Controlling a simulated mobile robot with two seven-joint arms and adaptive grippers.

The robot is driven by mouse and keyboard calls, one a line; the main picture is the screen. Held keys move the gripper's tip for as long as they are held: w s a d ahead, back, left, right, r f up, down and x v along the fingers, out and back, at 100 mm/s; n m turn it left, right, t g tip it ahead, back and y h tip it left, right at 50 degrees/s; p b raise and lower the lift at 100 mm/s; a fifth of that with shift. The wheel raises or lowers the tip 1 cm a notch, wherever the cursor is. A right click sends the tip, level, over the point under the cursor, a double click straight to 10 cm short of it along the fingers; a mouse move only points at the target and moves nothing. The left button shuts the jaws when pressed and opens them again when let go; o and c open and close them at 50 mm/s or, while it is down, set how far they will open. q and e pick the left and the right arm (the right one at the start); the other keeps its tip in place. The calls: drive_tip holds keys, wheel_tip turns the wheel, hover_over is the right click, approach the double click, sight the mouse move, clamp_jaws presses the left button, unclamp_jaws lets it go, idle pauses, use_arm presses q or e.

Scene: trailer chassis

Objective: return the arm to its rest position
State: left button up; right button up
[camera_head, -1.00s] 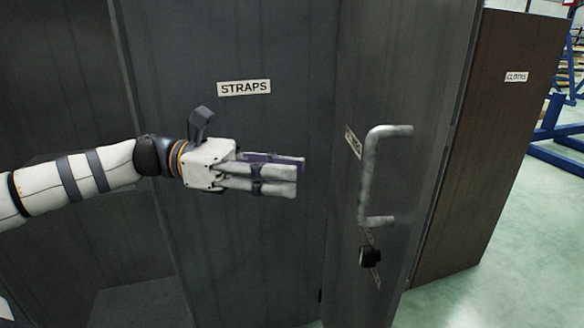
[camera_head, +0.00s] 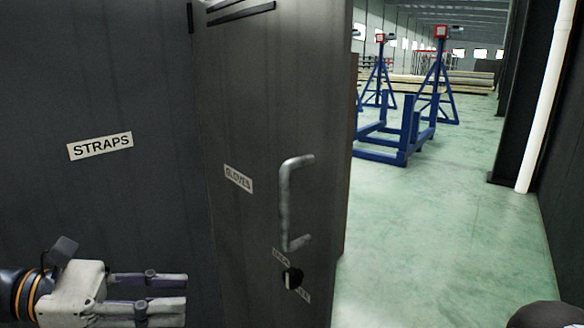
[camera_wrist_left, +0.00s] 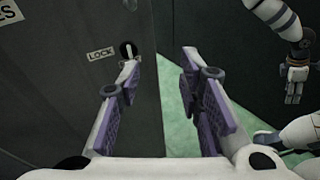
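My left gripper (camera_head: 172,295) shows low at the left in the head view, in front of the dark cabinet panel labelled STRAPS (camera_head: 100,146). Its fingers point right, toward the door. In the left wrist view its fingers (camera_wrist_left: 160,65) stand apart with purple pads facing each other, and nothing is between them. Part of my white right arm shows at the upper right of that view, with what looks like my right gripper (camera_wrist_left: 296,90) hanging down. It is too small to tell open from shut.
A dark door labelled GLOVES (camera_head: 238,178) stands ajar, with a metal handle (camera_head: 285,205) and a lock (camera_head: 291,278), close to the right of my left gripper. Green floor (camera_head: 440,230) is clear beyond it. Blue stands (camera_head: 405,135) and a white pipe (camera_head: 541,110) are farther off.

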use_arm(q)
drive_tip(key=s+d+f+m+g+y, duration=0.2)
drive_tip(key=s+d+f+m+g, duration=0.15)
drive_tip(key=d+f, duration=0.65)
drive_tip(key=s+d+f+m+g+y+p, duration=0.1)
drive_tip(key=s+d+f+m+g+y, duration=0.2)
drive_tip(key=s+f, duration=0.95)
drive_tip(key=s+a+f+m+y, duration=0.2)
drive_tip(key=s+a+m+y, duration=0.1)
drive_tip(key=s+a+m, duration=0.1)
drive_tip(key=s+a+f+m+g+y+p, duration=0.1)
drive_tip(key=s+a+f+m+y, duration=0.1)
drive_tip(key=s+a+m, duration=0.3)
drive_tip(key=s+a+f+m+y, duration=0.3)
drive_tip(key=s+a+m+y, duration=0.1)
drive_tip(key=s, duration=0.4)
drive_tip(key=shift+a+m+y, duration=0.4)
drive_tip(key=shift+a+m, duration=0.35)
drive_tip(key=shift+a, duration=0.1)
use_arm(e)
drive_tip(key=shift+t, duration=0.7)
drive_tip(key=w+r, duration=0.3)
drive_tip(key=shift+w+d+r, duration=0.1)
drive_tip(key=shift+w+d, duration=0.05)
use_arm(q)
drive_tip(key=shift+s+f+g, duration=0.1)
drive_tip(key=shift+s+g, duration=0.05)
drive_tip(key=shift+g, duration=0.1)
use_arm(e)
drive_tip(key=shift+w, duration=0.1)
